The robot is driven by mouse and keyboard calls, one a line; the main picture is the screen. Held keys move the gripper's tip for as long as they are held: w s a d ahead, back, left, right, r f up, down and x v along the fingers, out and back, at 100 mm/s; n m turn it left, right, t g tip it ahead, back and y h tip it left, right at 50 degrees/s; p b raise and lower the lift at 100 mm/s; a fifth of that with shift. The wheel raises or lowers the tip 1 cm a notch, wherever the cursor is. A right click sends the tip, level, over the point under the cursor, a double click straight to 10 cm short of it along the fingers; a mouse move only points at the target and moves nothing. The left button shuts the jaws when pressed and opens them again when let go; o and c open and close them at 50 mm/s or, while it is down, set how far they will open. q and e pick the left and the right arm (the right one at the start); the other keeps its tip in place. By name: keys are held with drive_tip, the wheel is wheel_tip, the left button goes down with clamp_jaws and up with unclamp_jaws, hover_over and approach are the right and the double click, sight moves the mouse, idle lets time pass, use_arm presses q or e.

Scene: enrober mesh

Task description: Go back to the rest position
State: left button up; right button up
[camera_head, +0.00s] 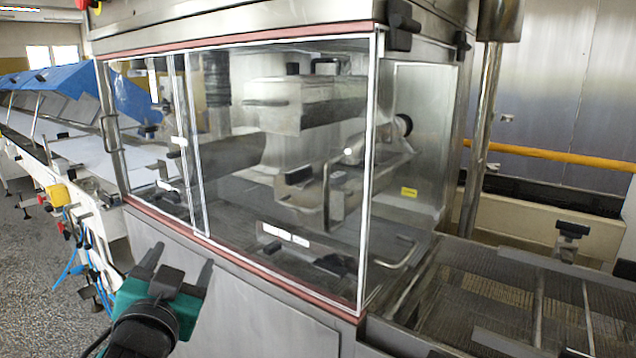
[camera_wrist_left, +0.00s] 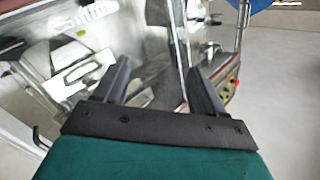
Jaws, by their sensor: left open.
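My left gripper (camera_head: 178,268) is in the lower left of the head view, in front of the enrober's lower metal panel. Its two dark fingers are apart with nothing between them. In the left wrist view the gripper (camera_wrist_left: 160,78) is also open and empty, with part of the machine beyond its fingers. The enrober (camera_head: 240,170) is a large steel machine with clear window panels framed in white. Its window panels appear shut. My right gripper does not show in either view.
A wire mesh conveyor (camera_head: 500,300) extends from the machine at the lower right. A long line with a blue cover (camera_head: 70,82) runs along the left. A yellow rail (camera_head: 560,157) crosses the right wall. Grey floor (camera_head: 35,285) is open at the lower left.

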use_arm(q)
drive_tip(key=s+a+f+n+g, duration=0.1)
drive_tip(key=s+f+g, duration=0.35)
drive_tip(key=f, duration=0.35)
drive_tip(key=s+f+n+g, duration=0.1)
drive_tip(key=s+f+g, duration=0.2)
drive_tip(key=s+f, duration=0.45)
drive_tip(key=s+f+g+h, duration=0.2)
drive_tip(key=s+f+g, duration=0.5)
drive_tip(key=s+f, duration=0.55)
drive_tip(key=w+d+f+t+h, duration=0.1)
drive_tip(key=w+d+f+t, duration=0.2)
drive_tip(key=w+f+t, duration=0.2)
drive_tip(key=shift+w+d+f+m+t+h+p, duration=0.2)
drive_tip(key=shift+f+m+t+h+p, duration=0.2)
drive_tip(key=shift+t, duration=0.65)
drive_tip(key=shift+r, duration=0.1)
drive_tip(key=shift+c, duration=0.4)
